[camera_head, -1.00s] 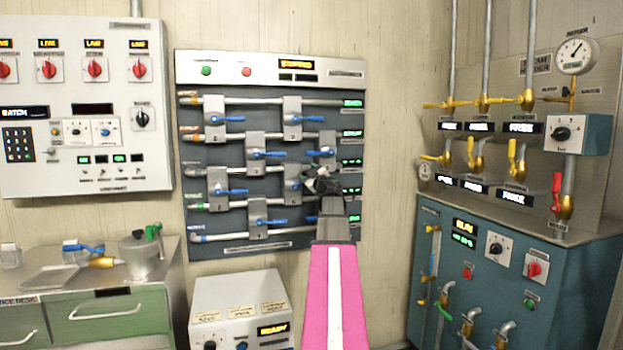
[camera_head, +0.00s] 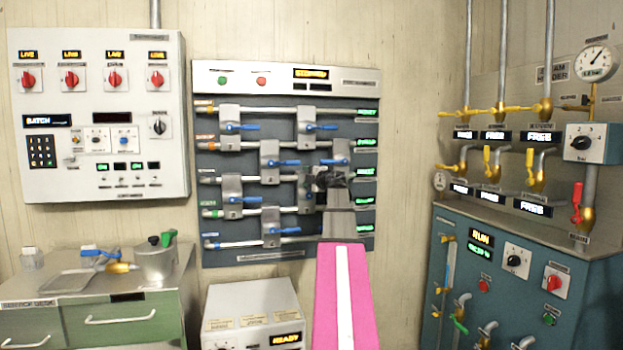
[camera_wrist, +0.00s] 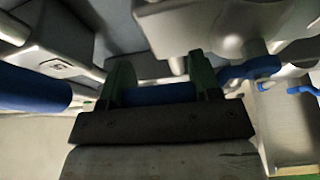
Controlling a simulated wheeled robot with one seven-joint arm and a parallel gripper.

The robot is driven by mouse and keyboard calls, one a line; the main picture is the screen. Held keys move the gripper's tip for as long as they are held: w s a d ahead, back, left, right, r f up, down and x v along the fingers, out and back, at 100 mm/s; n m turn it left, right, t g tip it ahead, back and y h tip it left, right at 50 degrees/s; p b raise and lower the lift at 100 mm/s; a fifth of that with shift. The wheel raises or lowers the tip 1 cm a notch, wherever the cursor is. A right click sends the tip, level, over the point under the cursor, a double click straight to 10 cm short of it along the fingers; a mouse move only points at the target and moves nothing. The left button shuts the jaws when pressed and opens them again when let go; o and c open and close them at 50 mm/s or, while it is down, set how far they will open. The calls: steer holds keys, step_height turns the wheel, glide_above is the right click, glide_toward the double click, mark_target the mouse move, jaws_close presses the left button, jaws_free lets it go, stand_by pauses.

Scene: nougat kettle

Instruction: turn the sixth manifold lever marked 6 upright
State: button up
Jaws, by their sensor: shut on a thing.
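The manifold panel (camera_head: 286,262) on the back wall carries several blue levers on grey blocks along horizontal pipes. My gripper (camera_head: 326,182) is in front of the panel's right side, near the third-row block (camera_head: 305,192), and hides part of it. In the wrist view my gripper's green fingers (camera_wrist: 160,82) are shut on a blue lever (camera_wrist: 158,95), which lies crosswise between them. The lever numbers are too small to read, so I cannot confirm which one is marked 6. The other visible levers, such as the top right one (camera_head: 322,127), lie roughly level.
Another blue lever (camera_wrist: 250,68) is close to the right finger in the wrist view, and a thick blue handle (camera_wrist: 30,88) is at left. A white box (camera_head: 250,300) stands below the panel. A teal cabinet (camera_head: 500,240) stands at right.

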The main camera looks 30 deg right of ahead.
steer(key=shift+a+n, duration=0.3)
stand_by(0.4)
steer(key=o, duration=1.3)
steer(key=s, duration=0.3)
steer(key=s+d, duration=0.1)
steer(key=s, duration=0.6)
steer(key=shift+s+d, duration=0.3)
